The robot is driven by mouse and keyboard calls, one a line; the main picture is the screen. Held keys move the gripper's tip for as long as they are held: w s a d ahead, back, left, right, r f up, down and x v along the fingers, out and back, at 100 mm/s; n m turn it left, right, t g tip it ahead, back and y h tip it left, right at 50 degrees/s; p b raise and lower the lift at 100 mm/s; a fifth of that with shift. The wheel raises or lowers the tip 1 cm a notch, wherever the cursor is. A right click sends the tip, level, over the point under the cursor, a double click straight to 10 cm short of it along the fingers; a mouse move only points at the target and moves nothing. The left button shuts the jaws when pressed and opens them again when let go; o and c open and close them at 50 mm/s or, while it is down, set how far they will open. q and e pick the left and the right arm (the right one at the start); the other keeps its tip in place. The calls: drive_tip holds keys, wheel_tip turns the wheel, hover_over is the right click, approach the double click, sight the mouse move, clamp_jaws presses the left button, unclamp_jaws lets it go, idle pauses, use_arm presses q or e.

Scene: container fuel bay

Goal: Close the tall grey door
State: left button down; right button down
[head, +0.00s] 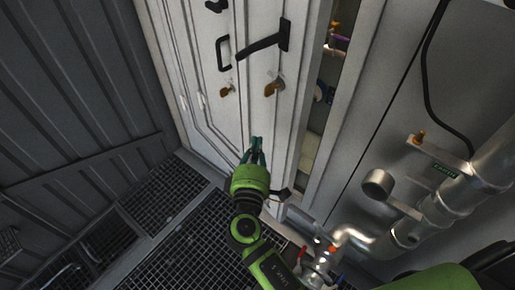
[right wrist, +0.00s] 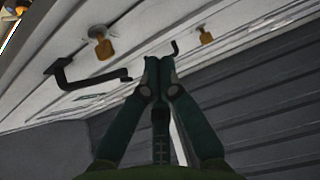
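The tall grey door (head: 246,113) is a pale panel running down the middle of the head view. It stands ajar, with a gap along its right side. It carries a black lever handle (head: 265,45), a black pull handle (head: 222,53) and orange-brown latch pieces (head: 272,88). My right gripper (head: 257,143) is in front of the door's lower part, below the handles. In the right wrist view its fingertips (right wrist: 158,62) are together with nothing visible between them. Whether they touch the door is unclear. My left gripper is not in view.
The gap shows a cabinet interior with coloured fittings (head: 319,91). Silver pipes (head: 450,205) and a red-handled valve (head: 303,253) stand at the right. A dark corrugated wall (head: 75,90) is at the left. Black floor grating (head: 165,200) lies below, mostly clear near the door.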

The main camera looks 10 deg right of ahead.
drive_tip(key=w+d+p, duration=0.2)
drive_tip(key=w+d, duration=0.3)
drive_tip(key=w, duration=0.2)
drive_tip(key=shift+d, duration=0.35)
